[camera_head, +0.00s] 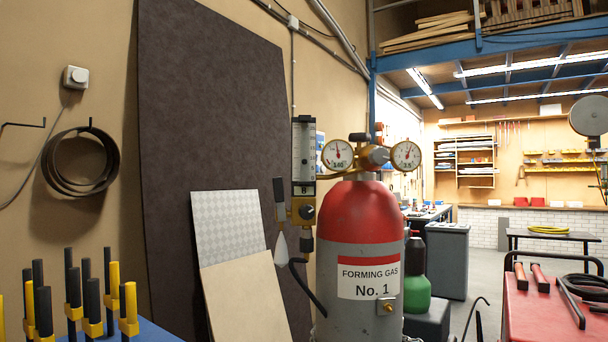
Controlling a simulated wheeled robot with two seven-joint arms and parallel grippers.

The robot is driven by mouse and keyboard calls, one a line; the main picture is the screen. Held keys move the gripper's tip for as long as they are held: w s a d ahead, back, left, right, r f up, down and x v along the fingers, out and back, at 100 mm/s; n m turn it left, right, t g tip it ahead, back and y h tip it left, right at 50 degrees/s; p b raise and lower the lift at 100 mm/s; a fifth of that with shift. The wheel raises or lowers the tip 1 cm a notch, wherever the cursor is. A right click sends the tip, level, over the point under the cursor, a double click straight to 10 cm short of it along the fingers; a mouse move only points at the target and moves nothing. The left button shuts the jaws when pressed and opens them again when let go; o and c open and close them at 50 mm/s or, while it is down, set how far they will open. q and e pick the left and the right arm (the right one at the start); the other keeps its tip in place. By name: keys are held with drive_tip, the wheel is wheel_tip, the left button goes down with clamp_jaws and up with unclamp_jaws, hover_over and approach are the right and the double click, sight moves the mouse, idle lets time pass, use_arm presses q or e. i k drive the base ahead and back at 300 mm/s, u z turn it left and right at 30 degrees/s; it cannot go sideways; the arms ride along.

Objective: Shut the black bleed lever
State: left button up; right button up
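A black lever (279,192), probably the bleed lever, stands nearly upright on a small brass fitting (282,215) left of the gas cylinder. A white tapered piece (281,248) hangs below that fitting. Just right of it is a brass valve block (303,210) with a dark round knob, under an upright flowmeter (304,150). The red and grey cylinder (360,225) is labelled "FORMING GAS No. 1". It carries a brass regulator (374,158) with a left gauge (338,154) and a right gauge (406,155). Neither of my grippers is in view.
Several black and yellow clamps (113,290) stand on a blue surface (150,330) at lower left. Pale boards (230,222) and a dark panel (210,110) lean behind the lever. A black hose (308,285) runs beside the cylinder. A red cart (540,310) stands at right.

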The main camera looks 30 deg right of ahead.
sight(277, 181)
drive_tip(key=k, duration=0.5)
drive_tip(key=z, duration=1.75)
drive_tip(key=i, duration=0.8)
drive_tip(key=u, duration=1.6)
drive_tip(key=i, duration=0.1)
drive_tip(key=z, duration=0.45)
